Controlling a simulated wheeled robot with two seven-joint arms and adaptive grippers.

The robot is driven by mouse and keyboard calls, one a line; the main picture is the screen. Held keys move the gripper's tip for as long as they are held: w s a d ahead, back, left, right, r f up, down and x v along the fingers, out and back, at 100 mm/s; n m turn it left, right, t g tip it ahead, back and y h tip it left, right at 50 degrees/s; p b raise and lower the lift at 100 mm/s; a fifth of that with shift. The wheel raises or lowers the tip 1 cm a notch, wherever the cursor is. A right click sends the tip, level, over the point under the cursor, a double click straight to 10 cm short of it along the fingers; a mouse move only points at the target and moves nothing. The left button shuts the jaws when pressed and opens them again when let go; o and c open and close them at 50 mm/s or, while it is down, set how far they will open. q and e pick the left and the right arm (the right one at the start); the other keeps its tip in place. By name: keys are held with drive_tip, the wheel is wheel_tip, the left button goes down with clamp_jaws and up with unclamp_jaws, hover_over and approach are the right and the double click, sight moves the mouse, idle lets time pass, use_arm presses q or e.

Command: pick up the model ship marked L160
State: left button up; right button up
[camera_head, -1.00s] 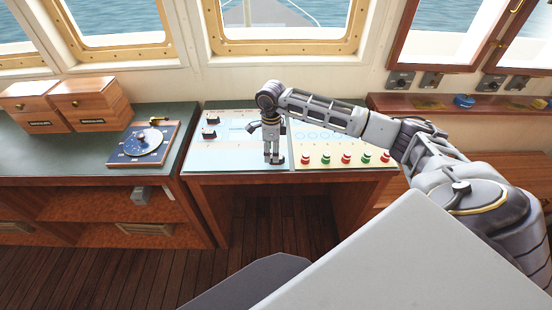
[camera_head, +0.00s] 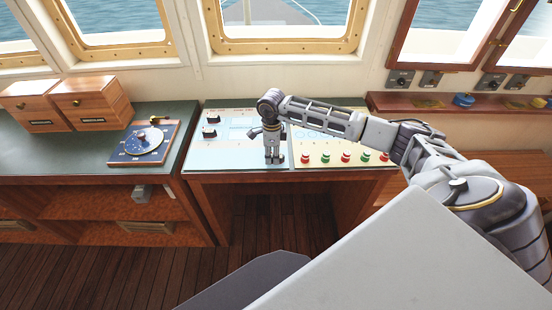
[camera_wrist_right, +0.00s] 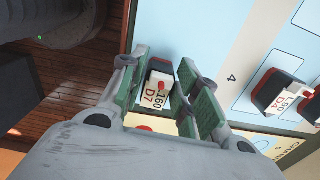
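The model ship marked L160 shows in the right wrist view (camera_wrist_right: 158,88) as a small pale block with a dark and red top; its label reads "160 D7", with the first letter not clear. My right gripper (camera_wrist_right: 165,92) has its green-padded fingers on both sides of the ship, with a narrow gap seeming to show; firm contact cannot be seen. In the head view my right gripper (camera_head: 275,158) points down over the middle of the console and hides the ship. My left gripper is not in view.
A second model ship (camera_wrist_right: 278,92), marked L90 D4, lies to the right in the wrist view. Red and green buttons (camera_head: 345,157) line the console's front right. Two dark-topped pieces (camera_head: 210,118) stand at its left. Wooden boxes (camera_head: 90,103) and a blue dial board (camera_head: 143,143) sit further left.

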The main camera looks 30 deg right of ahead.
drive_tip(key=c, duration=0.4)
drive_tip(key=shift+r, duration=0.15)
drive_tip(key=shift+r+b, duration=0.95)
drive_tip(key=shift+r, duration=3.95)
